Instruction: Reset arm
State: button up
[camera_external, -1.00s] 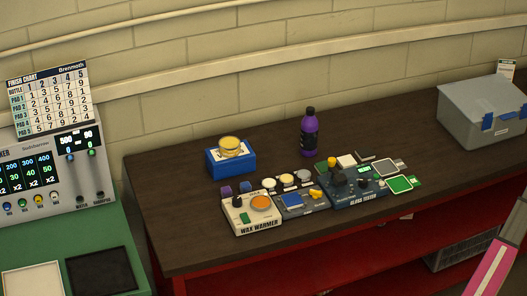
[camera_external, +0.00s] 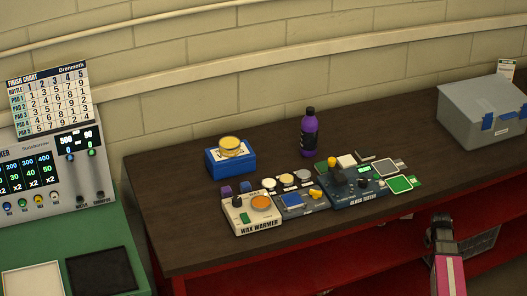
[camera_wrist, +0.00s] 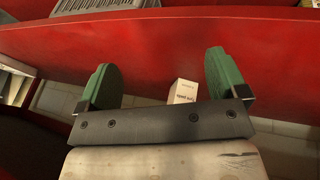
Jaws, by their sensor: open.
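My gripper (camera_wrist: 162,88) shows in the wrist view with its two green fingers spread wide apart and nothing between them. A red surface fills the view beyond the fingers. In the external view my pink-and-black arm (camera_external: 447,262) rises from the bottom right, in front of the red bench's front edge. The gripper's fingers cannot be made out there.
The dark bench top (camera_external: 190,240) carries a wax warmer (camera_external: 252,226), a gloss tester (camera_external: 358,198), a purple bottle (camera_external: 309,135), a blue box (camera_external: 231,161) and a grey case (camera_external: 480,112). A white box (camera_wrist: 183,91) shows beyond the fingers. A green table (camera_external: 85,237) stands left.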

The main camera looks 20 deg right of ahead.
jog(key=s+a+f+g+y, duration=0.1)
jog(key=s+a, duration=0.2)
jog(key=a, duration=0.9)
jog(key=s+a+f+g+y, duration=0.1)
jog(key=s+a+f, duration=0.1)
jog(key=a, duration=1.1)
jog(key=s+a+f+g+y, duration=0.1)
jog(key=s+a+f, duration=0.1)
jog(key=a, duration=1.1)
jog(key=shift+s+a, duration=0.25)
jog(key=shift+s, duration=0.65)
